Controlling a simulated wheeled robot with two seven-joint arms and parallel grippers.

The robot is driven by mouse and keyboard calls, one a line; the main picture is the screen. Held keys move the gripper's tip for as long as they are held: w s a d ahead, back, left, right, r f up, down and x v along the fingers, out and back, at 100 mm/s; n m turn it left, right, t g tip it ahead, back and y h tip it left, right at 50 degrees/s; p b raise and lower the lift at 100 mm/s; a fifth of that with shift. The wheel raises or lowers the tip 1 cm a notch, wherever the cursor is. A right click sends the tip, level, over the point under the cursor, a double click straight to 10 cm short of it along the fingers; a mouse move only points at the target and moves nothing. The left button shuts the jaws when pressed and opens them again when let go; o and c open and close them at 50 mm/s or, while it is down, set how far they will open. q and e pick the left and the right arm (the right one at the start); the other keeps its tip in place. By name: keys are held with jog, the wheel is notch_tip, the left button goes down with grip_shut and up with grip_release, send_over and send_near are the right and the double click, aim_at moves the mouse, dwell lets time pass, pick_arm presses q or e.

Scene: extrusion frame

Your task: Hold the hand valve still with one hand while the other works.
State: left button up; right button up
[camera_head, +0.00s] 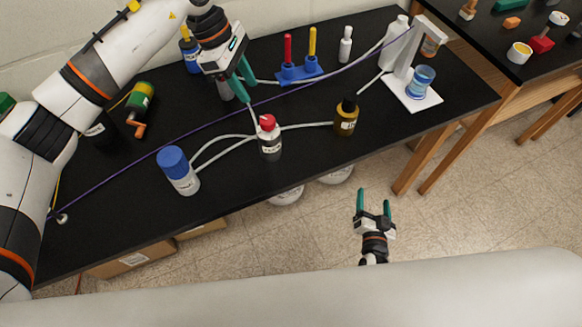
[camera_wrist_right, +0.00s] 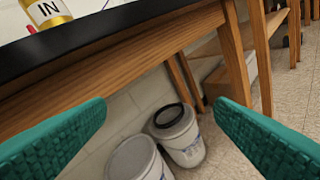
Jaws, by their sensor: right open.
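A small white labelled body with a red top (camera_head: 270,143) stands upright on the black table, with pale tubes running to it; it looks like the hand valve, though I cannot be sure. My left gripper (camera_head: 252,91) is above the table, behind and left of the red top, with its teal fingers apart and nothing visible between them. My right gripper (camera_head: 374,192) is open and empty in front of the table, over the floor. Its two teal fingers also show far apart in the right wrist view (camera_wrist_right: 160,118).
A blue-capped bottle (camera_head: 181,174) and an amber bottle (camera_head: 347,119) stand on either side, joined by tubes. A purple cord (camera_head: 150,162) crosses the table. White buckets (camera_wrist_right: 178,133) stand below.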

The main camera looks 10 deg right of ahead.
jog(key=w+r+m+t+h, duration=0.1)
jog(key=w+r+t, duration=0.25)
jog(key=r, duration=0.65)
jog(key=w+a+r+n+y, duration=0.1)
jog(key=a+n+y, duration=0.1)
jog(key=a, duration=0.2)
jog(key=w+a+r+n+y, duration=0.1)
jog(key=a+r+n+y, duration=0.1)
jog(key=a+n+y, duration=0.1)
jog(key=w+a+r+n+y, duration=0.1)
jog(key=a+n+y, duration=0.1)
jog(key=a, duration=0.4)
jog(key=shift+r+n+y, duration=0.3)
jog(key=shift+r+n, duration=0.1)
jog(key=n+g+y, duration=0.3)
jog(key=n+y, duration=0.2)
jog(key=n, duration=0.1)
send_near(266, 135)
jog(key=f, duration=0.1)
jog(key=w+d+f, duration=0.1)
jog(key=f, duration=0.2)
jog(key=shift+w+d, duration=0.15)
jog(key=shift+w, duration=0.05)
jog(key=shift+a+r, duration=0.1)
jog(key=shift+a, duration=0.2)
jog(key=x, duration=1.1)
jog(key=shift+w+a, duration=0.2)
jog(key=shift+w, duration=0.1)
